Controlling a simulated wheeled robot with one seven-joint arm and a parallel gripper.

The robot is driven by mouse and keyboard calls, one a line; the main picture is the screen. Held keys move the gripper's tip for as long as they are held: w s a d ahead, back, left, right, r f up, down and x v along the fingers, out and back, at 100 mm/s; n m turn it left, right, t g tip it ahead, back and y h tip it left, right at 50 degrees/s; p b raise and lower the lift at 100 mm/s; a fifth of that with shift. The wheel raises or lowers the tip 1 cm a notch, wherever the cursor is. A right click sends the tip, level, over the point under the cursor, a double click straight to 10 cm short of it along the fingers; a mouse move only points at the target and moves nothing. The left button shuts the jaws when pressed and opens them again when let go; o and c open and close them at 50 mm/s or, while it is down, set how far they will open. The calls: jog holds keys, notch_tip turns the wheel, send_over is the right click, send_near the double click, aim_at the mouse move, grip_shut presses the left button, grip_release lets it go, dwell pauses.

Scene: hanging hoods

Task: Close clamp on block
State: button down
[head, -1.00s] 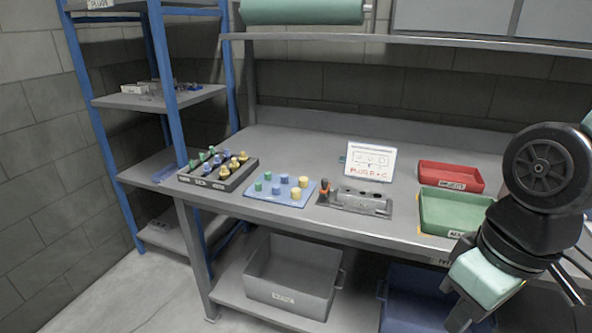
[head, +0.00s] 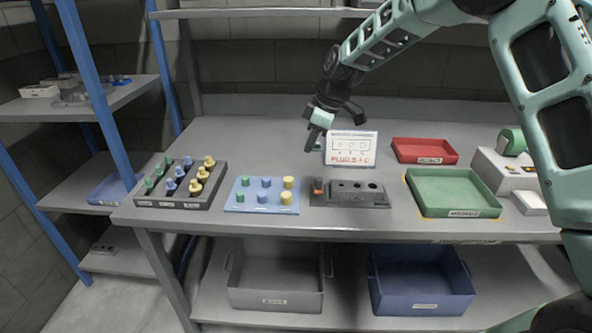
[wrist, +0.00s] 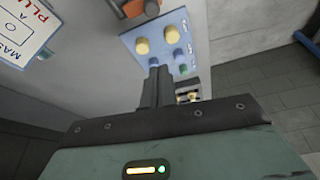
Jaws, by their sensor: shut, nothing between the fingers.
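The dark grey block (head: 352,194) with round holes in its top lies on the workbench in the head view. The clamp's orange handle (head: 318,186) is at the block's left end. In the wrist view the orange handle (wrist: 140,8) shows at the top edge, cut off by the frame. I cannot tell from these views how far the clamp is swung. My gripper (head: 311,145) is shut and empty, above the bench and behind the clamp, apart from it. Its closed fingers (wrist: 156,85) show in the wrist view, pointing toward the peg board.
A blue board with coloured pegs (head: 262,207) and a black rack (head: 182,202) stand left of the block. A white sign (head: 351,148) stands behind it, close to my gripper. Green (head: 453,212) and red (head: 425,158) trays are at right. The front bench strip is narrow.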

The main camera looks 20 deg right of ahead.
aim_at(318, 181)
jog(key=p+x, duration=0.2)
jog(key=x, duration=0.7)
jog(key=shift+s+f+p, duration=0.1)
jog(key=shift+f+p, duration=0.2)
jog(key=shift+p, duration=0.05)
jog(key=shift+s+d+f+p, duration=0.15)
jog(key=shift+s+d+p, duration=0.25)
jog(key=shift+d, duration=0.45)
jog(key=shift+s+d+f+p, duration=0.1)
jog(key=shift+s+d+p, duration=0.3)
jog(key=shift+d, duration=0.45)
